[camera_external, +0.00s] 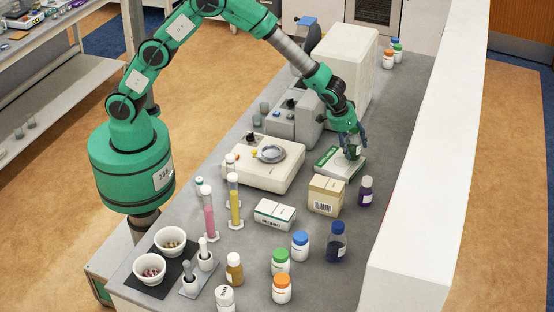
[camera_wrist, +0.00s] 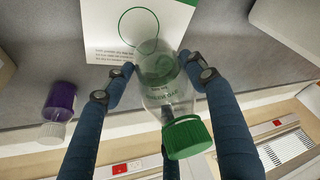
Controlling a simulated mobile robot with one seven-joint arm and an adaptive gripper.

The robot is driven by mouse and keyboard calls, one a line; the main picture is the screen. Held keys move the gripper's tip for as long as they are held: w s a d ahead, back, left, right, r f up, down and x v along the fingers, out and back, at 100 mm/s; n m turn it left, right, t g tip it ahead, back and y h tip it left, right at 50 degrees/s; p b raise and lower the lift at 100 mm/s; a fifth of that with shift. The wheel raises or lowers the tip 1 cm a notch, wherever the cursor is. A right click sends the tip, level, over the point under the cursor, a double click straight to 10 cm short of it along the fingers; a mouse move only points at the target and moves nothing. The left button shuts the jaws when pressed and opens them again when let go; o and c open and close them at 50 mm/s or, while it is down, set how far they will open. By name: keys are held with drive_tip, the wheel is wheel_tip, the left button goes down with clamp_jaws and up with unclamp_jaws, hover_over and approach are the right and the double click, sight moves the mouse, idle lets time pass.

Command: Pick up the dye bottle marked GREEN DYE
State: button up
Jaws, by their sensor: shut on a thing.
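A clear bottle with a green cap (camera_wrist: 187,137) and green print on its side is between my fingers in the wrist view. The print is too blurred to read in full. My gripper (camera_wrist: 156,65) is shut on this bottle, with the blue fingers on both sides of it. In the external view my gripper (camera_external: 353,152) is low over a green and white flat pad (camera_external: 326,156) on the bench. There the fingers mostly hide the bottle. I cannot tell whether the bottle's base touches the pad.
A purple bottle (camera_external: 366,191) stands close, right of the pad; a tan box (camera_external: 326,194) stands in front. A balance (camera_external: 262,180) is to the left and a large grey-white instrument (camera_external: 342,65) behind. A white wall (camera_external: 440,130) bounds the bench's right side. Several capped bottles stand nearer.

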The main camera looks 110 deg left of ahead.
drive_tip(key=shift+s+d, duration=0.1)
drive_tip(key=shift+s, duration=0.2)
drive_tip(key=shift+r, duration=0.15)
idle(0.5)
